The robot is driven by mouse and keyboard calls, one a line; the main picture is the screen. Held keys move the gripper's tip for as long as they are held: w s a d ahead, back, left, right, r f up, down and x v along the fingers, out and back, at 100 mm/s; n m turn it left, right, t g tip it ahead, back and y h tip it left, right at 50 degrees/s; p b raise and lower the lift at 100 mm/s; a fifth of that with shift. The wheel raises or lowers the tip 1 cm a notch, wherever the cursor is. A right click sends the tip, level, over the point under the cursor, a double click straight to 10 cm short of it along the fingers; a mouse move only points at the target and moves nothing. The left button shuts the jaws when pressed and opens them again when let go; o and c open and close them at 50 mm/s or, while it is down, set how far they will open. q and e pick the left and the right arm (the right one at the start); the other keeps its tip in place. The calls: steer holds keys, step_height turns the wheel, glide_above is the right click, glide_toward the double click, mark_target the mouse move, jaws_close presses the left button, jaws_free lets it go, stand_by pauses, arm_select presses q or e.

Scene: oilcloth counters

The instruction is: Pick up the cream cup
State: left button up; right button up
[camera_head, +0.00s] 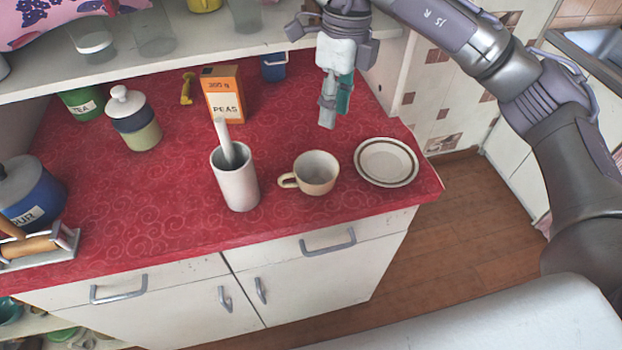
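The cream cup (316,174) stands upright on the red counter (130,215), near its front edge, with its handle toward the left. It looks empty. My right gripper (336,110) hangs above the counter, behind and slightly right of the cup, fingers pointing down. It is apart from the cup and nothing shows in it. The fingers overlap from this side, so I cannot tell how far apart they are. My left gripper is not in view.
A white plate with a dark rim (386,162) lies right of the cup. A tall white holder (236,183) with a utensil stands left of it. Behind are a PEAS box (224,95) and a lidded jar (134,122). A shelf (190,45) overhangs the back.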

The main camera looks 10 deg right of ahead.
mark_target(326, 155)
steer(key=f, duration=0.4)
steer(key=f+p, duration=0.1)
steer(key=f, duration=0.1)
steer(key=shift+s+a+f, duration=0.3)
steer(key=shift+s, duration=0.05)
steer(key=f, duration=0.1)
steer(key=f+p, duration=0.1)
steer(key=f, duration=0.1)
steer(key=f+p, duration=0.1)
steer(key=f, duration=0.1)
steer(key=shift+w+a, duration=0.2)
steer(key=shift+w, duration=0.1)
steer(key=shift+f, duration=0.25)
jaws_close()
